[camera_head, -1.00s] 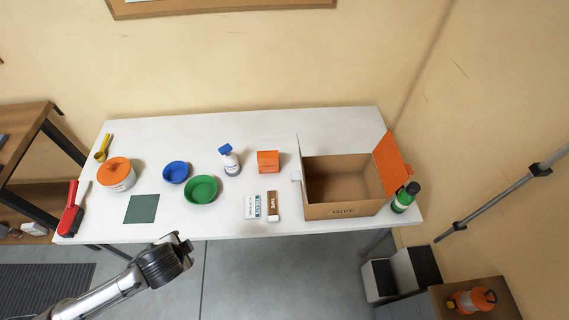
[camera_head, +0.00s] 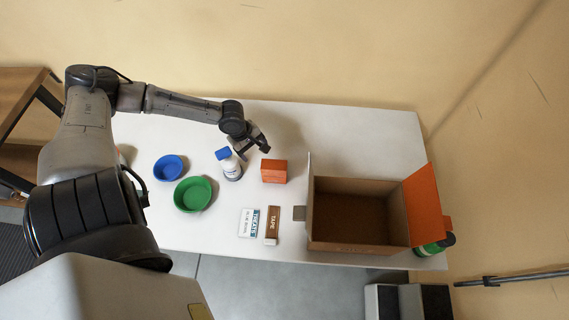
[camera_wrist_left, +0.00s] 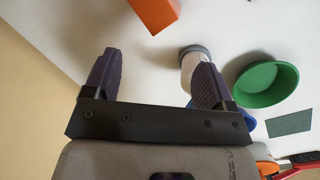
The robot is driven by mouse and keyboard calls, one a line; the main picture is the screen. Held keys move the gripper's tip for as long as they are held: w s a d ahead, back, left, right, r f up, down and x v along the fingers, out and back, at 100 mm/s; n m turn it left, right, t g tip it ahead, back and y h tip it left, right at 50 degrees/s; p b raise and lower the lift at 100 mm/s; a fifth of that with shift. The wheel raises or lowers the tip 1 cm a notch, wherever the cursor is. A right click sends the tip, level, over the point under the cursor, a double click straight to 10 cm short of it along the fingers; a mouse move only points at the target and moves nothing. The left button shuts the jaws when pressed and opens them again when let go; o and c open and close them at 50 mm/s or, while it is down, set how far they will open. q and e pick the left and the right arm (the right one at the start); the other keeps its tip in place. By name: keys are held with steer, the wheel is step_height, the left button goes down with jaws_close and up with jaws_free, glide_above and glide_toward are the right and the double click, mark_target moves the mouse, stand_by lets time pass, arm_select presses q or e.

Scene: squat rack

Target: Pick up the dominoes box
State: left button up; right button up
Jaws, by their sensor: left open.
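I cannot read the word dominoes on any box. A flat white and teal box (camera_head: 249,223) and a brown box lettered TAPE (camera_head: 272,224) lie nearer the front edge. My left gripper (camera_head: 254,147) is open and empty above the table, just behind the orange box and bottle. In the wrist view one finger partly covers the bottle (camera_wrist_left: 188,60).
A large open carton (camera_head: 358,244) with raised flaps stands at the right, a green bottle (camera_head: 430,248) beside it. A blue bowl (camera_head: 168,168) and green bowl (camera_head: 193,194) sit at the left. My left arm covers the table's left end. The back middle is clear.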

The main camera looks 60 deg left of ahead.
mark_target(273, 164)
arm_select(q)
steer(key=n, duration=0.3)
steer(key=w+d+n, duration=0.1)
steer(key=n, duration=0.2)
steer(key=n+t, duration=0.1)
steer(key=n, duration=0.2)
steer(key=shift+w+d+f+n+h, duration=0.1)
steer(key=shift+w+d+n+h, duration=0.05)
steer(key=shift+d+n+h, duration=0.2)
steer(key=b+x, duration=0.2)
steer(key=x, duration=0.4)
steer(key=shift+w+f, duration=0.15)
steer(key=shift+f, duration=0.1)
steer(key=shift+b+x, duration=1.1)
steer(key=shift+x, duration=2.15)
steer(key=shift+w, duration=0.15)
steer(key=shift+p, duration=0.3)
steer(key=shift+c, duration=0.3)
steer(key=c, duration=1.1)
